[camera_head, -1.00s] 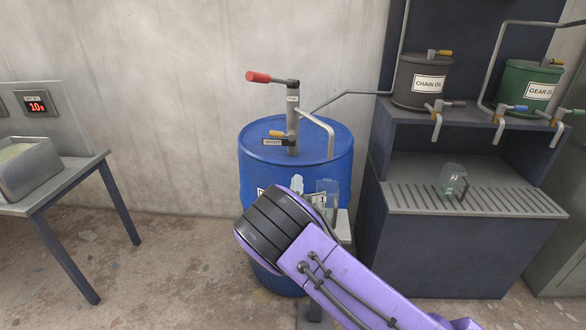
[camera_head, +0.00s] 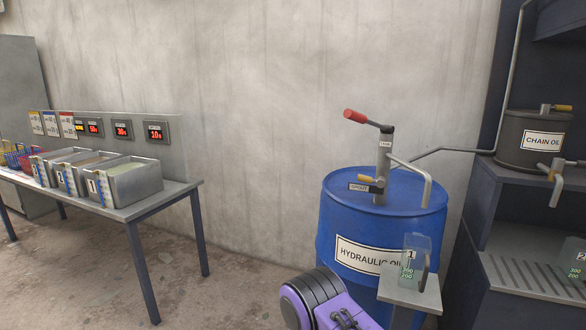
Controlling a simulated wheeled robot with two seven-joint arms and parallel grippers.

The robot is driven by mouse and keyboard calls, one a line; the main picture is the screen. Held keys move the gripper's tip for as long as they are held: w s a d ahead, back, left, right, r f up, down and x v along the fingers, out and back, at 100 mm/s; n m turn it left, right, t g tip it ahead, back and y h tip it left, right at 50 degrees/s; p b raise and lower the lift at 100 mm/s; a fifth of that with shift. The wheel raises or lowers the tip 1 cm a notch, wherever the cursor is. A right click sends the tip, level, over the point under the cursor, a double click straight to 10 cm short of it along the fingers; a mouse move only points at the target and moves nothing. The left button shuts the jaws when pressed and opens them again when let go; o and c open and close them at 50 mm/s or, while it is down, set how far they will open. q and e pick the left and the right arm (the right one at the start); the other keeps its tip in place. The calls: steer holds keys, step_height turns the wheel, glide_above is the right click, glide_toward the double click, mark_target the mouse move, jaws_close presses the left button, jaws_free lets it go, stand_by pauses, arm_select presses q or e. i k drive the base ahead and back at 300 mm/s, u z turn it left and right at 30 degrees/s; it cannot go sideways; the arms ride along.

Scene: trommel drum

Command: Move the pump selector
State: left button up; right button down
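The pump selector (camera_head: 365,178) is a small lever with a yellow grip on the pump post, pointing left. A label reading "SPOUT" (camera_head: 358,187) sits just below it. The pump (camera_head: 383,150) stands on top of the blue hydraulic oil drum (camera_head: 340,220). It has a red-handled crank (camera_head: 360,118) pointing up and left, a "TANK" label near its top, and a bent grey spout (camera_head: 415,170) on the right. A purple and black link of my arm shows at the bottom centre, in front of the drum. Neither gripper's fingers show.
A clear jug marked 1 (camera_head: 414,258) stands on a small stand (camera_head: 410,290) before the drum, under the spout. A dark rack with a chain oil can (camera_head: 530,140) is at right. A table (camera_head: 165,203) with metal trays is at left. Floor between is clear.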

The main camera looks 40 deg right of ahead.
mark_target(380, 181)
steer(key=u, duration=1.6)
steer(key=k, duration=1.2)
steer(key=z, duration=1.7)
